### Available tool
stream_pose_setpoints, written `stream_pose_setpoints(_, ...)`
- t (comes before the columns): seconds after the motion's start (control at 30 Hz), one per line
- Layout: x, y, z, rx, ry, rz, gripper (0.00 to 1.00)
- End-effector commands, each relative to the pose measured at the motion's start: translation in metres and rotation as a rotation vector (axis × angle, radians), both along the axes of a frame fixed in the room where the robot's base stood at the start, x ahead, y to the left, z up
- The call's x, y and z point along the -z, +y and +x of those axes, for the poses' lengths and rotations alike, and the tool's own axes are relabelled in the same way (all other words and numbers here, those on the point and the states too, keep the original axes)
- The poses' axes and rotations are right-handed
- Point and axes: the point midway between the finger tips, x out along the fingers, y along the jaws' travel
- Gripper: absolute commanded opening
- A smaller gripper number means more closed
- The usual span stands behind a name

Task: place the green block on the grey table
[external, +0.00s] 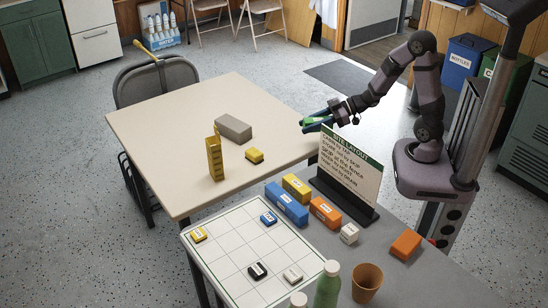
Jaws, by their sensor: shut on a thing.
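My gripper (316,124) is shut on the green block (309,122), of which only a small part shows between the fingers. It holds the block near the right corner of the beige table (150,130); its exact height is hard to tell. The grey table (440,285) stands in the foreground, right of and nearer than the beige one. The block is beyond the sign on the grey table, towards the beige table.
On the grey table stand a layout sign (348,175), a white grid mat (225,255) with small blocks, blue (287,204), yellow (297,187) and orange (405,244) blocks, a green bottle (327,287) and a brown cup (367,283). The front right is clear.

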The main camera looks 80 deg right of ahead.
Motion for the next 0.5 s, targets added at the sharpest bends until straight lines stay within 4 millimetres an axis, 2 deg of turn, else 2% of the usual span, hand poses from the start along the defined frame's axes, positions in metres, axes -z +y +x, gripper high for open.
stream_pose_setpoints(0.5,-0.079,0.0,0.002,0.001,-0.006,-0.006,0.06)
